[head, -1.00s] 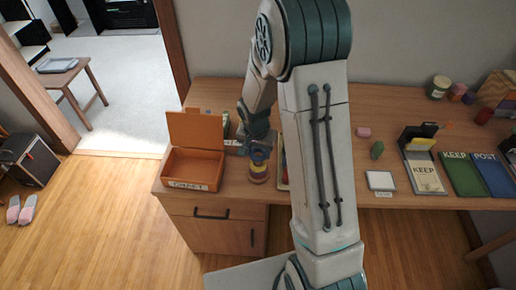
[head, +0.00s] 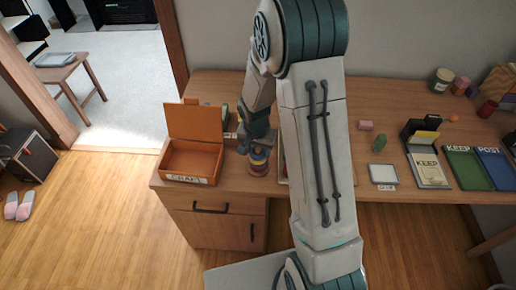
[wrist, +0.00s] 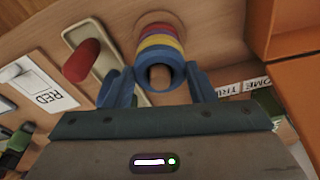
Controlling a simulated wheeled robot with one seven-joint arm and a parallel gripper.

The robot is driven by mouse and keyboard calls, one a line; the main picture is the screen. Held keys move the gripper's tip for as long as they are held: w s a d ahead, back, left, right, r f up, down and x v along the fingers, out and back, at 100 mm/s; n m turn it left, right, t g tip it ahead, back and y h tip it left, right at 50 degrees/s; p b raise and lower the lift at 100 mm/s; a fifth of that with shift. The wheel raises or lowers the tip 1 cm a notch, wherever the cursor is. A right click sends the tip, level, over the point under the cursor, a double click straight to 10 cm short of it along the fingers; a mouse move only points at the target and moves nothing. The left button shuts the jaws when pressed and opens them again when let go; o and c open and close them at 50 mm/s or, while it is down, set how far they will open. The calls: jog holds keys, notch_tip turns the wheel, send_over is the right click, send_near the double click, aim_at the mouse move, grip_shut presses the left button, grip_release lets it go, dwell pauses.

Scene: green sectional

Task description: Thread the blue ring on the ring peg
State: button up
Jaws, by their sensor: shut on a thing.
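The blue ring (wrist: 160,56) is between the two fingers of my gripper (wrist: 158,88) in the wrist view. It lines up with the stack on the ring peg, directly over a yellow ring (wrist: 160,41) and a red ring (wrist: 157,29). A brownish shape, likely the peg top, shows inside the ring's hole. I cannot tell whether the blue ring touches the yellow one. In the head view my gripper (head: 258,145) is low over the ring peg stack (head: 259,165), partly hiding its top.
A tray (wrist: 85,40) with a red piece (wrist: 82,61) lies on the other side. A RED card (wrist: 43,88) lies beyond it. The right of the desk holds books and small items.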

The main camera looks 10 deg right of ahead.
jog(key=o, duration=1)
notch_tip(320, 180, up, 14)
jog(key=s+a, duration=0.1)
jog(key=shift+s+f+b, duration=0.15)
jog(key=shift+s+b, duration=0.25)
jog(key=s+r+n, duration=0.3)
jog(key=s, duration=0.6)
jog(key=s+d+r+n+t+y, duration=0.1)
jog(key=s+r+n, duration=0.2)
jog(key=s, duration=0.7)
jog(key=shift+r+n, duration=0.3)
jog(key=shift+r, duration=0.35)
